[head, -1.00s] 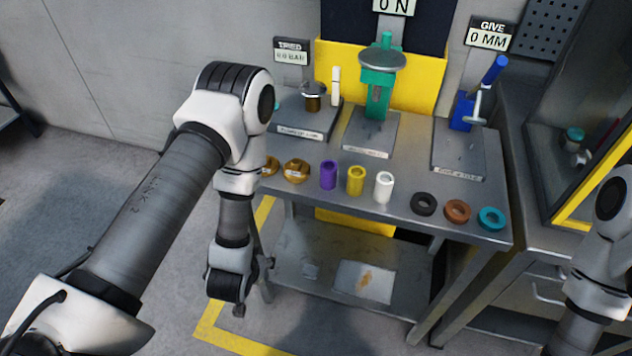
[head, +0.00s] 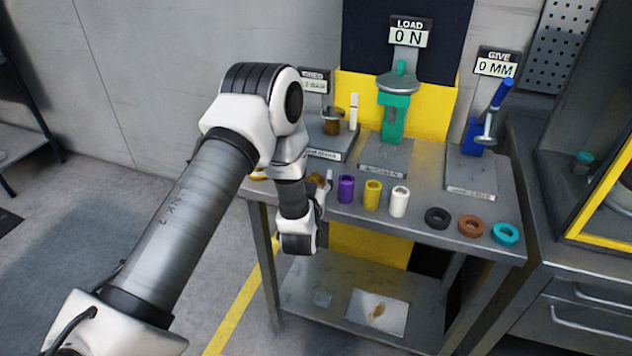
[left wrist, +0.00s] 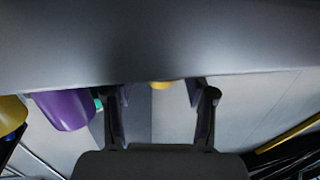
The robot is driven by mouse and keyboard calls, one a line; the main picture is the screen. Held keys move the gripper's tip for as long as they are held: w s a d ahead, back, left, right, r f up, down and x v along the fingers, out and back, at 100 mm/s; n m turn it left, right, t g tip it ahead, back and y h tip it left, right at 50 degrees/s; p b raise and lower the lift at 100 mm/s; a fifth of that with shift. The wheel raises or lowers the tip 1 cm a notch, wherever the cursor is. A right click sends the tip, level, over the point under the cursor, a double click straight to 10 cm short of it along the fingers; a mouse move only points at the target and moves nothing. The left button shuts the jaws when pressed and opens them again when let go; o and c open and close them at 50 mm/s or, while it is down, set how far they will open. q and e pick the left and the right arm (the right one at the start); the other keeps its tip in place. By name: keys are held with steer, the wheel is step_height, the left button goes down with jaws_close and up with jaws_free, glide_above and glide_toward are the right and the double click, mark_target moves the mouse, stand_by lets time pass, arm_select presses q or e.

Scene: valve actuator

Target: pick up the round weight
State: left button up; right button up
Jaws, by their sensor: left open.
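Two brass weights sit at the left end of the table's front row, partly hidden by my left arm in the head view. One shows at the far left (head: 257,174), the other beside the purple sleeve (head: 318,181). I cannot tell their shapes apart now. My left gripper (head: 324,192) is at the table's front edge near the second one, mostly hidden by its own wrist. In the left wrist view the gripper (left wrist: 160,98) is open, with a small piece of a yellow-gold thing (left wrist: 160,85) showing between its fingers. It looks empty. My right gripper is out of view.
The purple sleeve (left wrist: 62,108) is close beside the left fingers. Yellow (head: 372,195) and white (head: 399,201) sleeves, then black (head: 437,218), brown (head: 471,226) and teal (head: 504,233) rings, continue right. A green press (head: 394,115) and a blue-handled fixture (head: 488,120) stand behind.

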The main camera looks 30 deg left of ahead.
arm_select(q)
steer(key=shift+w+a+f, duration=0.2)
steer(key=shift+w, duration=0.05)
steer(key=shift+d+r, duration=0.1)
steer(key=shift+r, duration=0.05)
jaws_close()
